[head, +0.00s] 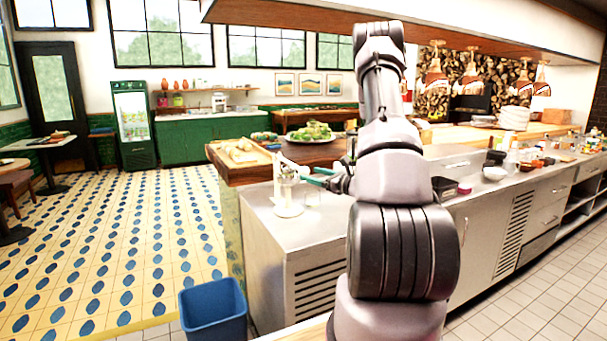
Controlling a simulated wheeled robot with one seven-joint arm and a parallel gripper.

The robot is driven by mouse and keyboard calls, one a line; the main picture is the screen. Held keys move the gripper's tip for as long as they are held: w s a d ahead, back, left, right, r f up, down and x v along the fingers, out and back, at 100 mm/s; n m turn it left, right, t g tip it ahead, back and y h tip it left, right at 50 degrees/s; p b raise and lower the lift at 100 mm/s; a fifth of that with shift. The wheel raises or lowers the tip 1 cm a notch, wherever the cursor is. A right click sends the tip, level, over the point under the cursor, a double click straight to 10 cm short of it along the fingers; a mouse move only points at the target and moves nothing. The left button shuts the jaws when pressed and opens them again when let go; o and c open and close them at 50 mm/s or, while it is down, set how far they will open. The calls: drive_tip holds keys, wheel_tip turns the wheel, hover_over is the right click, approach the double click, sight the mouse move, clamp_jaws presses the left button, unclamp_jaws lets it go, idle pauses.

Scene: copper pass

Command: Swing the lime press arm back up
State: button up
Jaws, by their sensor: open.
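The lime press (289,208) is a small white stand with a round base on the steel counter, near its left end. Its upper part is pale and small. I cannot clearly tell its arm from the body or read the arm's angle. My gripper (308,176) is just right of the press's upper part, pointing left at it, with teal fingers apart. I cannot tell whether a finger touches the press. My own arm hides the counter behind and right of the gripper.
Behind are a wooden board (243,154) and a plate of greens (315,133). Bowls and jars crowd the right counter. A blue bin (213,308) stands on the floor at front left.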

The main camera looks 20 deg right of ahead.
sight(308, 173)
drive_tip(key=x, duration=0.4)
drive_tip(key=shift+w+a, duration=0.1)
drive_tip(key=shift+w, duration=0.3)
clamp_jaws()
idle(1.1)
